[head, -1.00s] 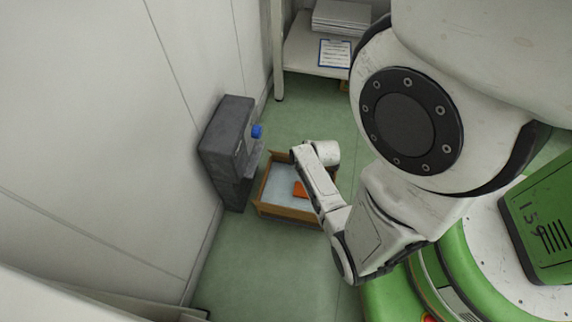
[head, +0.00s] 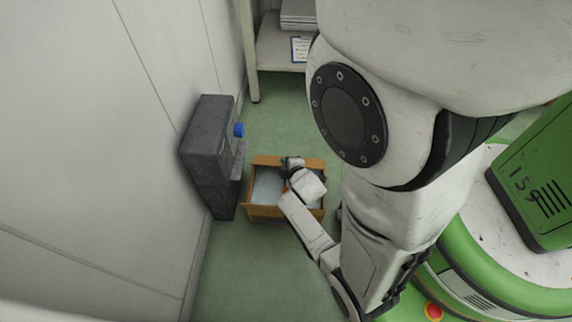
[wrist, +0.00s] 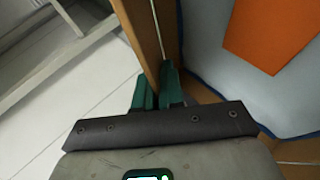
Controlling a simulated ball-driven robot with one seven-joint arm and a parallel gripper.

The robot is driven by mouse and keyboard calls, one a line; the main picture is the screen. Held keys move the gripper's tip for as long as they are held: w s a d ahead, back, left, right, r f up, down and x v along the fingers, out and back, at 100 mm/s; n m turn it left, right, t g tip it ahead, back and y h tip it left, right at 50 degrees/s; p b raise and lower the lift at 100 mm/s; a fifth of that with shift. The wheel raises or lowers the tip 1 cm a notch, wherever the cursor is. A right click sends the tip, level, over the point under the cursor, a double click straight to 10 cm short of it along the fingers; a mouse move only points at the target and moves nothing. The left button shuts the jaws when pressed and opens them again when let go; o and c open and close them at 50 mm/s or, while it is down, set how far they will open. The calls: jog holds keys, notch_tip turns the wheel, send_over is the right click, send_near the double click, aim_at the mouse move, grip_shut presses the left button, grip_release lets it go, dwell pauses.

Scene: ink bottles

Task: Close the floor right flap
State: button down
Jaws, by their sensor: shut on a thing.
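An open cardboard box (head: 264,213) stands on the floor, with a pale blue-grey lining inside. An orange piece (wrist: 268,32) lies in it. A brown cardboard panel (wrist: 145,32) runs down to my fingers in the wrist view. I take it for the flap, but I cannot tell which one it is. My gripper (wrist: 158,84) has its green fingers closed on the panel's edge. In the head view my gripper (head: 293,162) is at the far side of the box, and my wrist hides part of the box's right half.
A dark grey cabinet-like unit (head: 207,140) with a blue knob (head: 239,130) stands against the wall, left of the box. A white shelf (head: 280,52) with papers stands behind. Green floor is open between the shelf and the box.

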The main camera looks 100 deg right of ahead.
dwell(0.4)
jog(key=c, duration=1.3)
grip_release()
jog(key=shift+r, duration=0.15)
jog(key=r+p, duration=0.3)
jog(key=r, duration=0.1)
jog(key=shift+s+a, duration=0.2)
jog(key=shift+a, duration=0.05)
jog(key=s+a+r+p, duration=0.3)
jog(key=s+a+r, duration=0.1)
jog(key=a, duration=0.1)
jog(key=s+a+r+p, duration=0.3)
jog(key=s+a+r, duration=0.1)
jog(key=s, duration=0.1)
jog(key=shift+s+a+r+p, duration=0.15)
jog(key=shift+a+r+p, duration=0.15)
jog(key=shift+a+p, duration=0.05)
jog(key=shift+c, duration=0.4)
